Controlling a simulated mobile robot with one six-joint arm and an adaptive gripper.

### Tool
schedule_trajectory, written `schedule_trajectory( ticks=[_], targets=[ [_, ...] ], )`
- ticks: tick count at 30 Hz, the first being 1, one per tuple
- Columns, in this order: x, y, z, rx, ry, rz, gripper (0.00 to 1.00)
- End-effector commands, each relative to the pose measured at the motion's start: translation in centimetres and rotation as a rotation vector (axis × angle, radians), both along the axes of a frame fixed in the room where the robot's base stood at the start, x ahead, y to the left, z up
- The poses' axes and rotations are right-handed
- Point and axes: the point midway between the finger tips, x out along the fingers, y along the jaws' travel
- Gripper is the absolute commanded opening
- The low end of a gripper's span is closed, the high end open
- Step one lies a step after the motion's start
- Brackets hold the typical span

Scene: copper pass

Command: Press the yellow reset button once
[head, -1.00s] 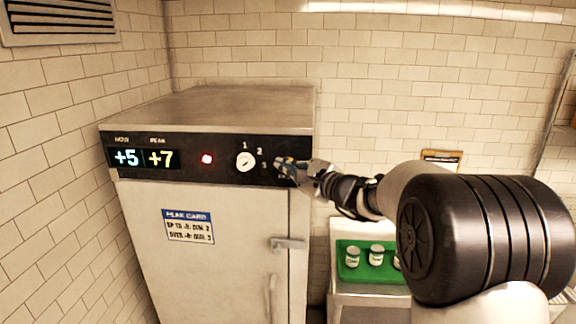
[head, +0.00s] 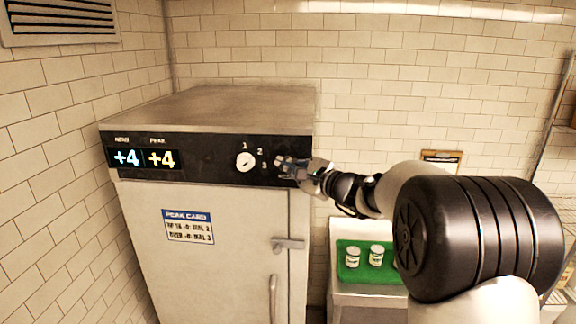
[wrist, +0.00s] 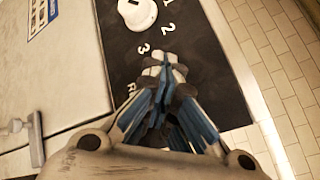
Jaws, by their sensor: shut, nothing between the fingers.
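My gripper (head: 281,165) is shut with nothing in it, its tips at the right end of the black control panel (head: 205,150) on a grey cabinet. In the wrist view its fingertips (wrist: 160,76) are over the panel, just beyond the "3" of the dial. I cannot see the yellow reset button; the fingers cover that part, where a partly hidden label starting with "R" shows beside them. Whether the tips touch the panel is unclear. The two displays, now (head: 126,158) and peak (head: 162,159), both read +4. No red light shows.
A white dial (head: 246,162) with numbers 1 to 3 is left of my gripper. A blue-headed peak card (head: 188,227) and a door handle (head: 273,297) are below. A green tray (head: 346,272) with small jars stands to the right.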

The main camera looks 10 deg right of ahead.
Motion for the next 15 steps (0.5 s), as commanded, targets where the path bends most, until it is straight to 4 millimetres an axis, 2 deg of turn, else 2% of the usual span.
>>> schedule_trajectory(
  ticks=[8, 15],
  targets=[
    [-0.1, 0.0, 0.0, 0.0, 0.0, -0.001, 0.0],
    [-1.1, 0.2, -0.2, 0.0, 0.0, -0.001, 0.0]
  ],
)
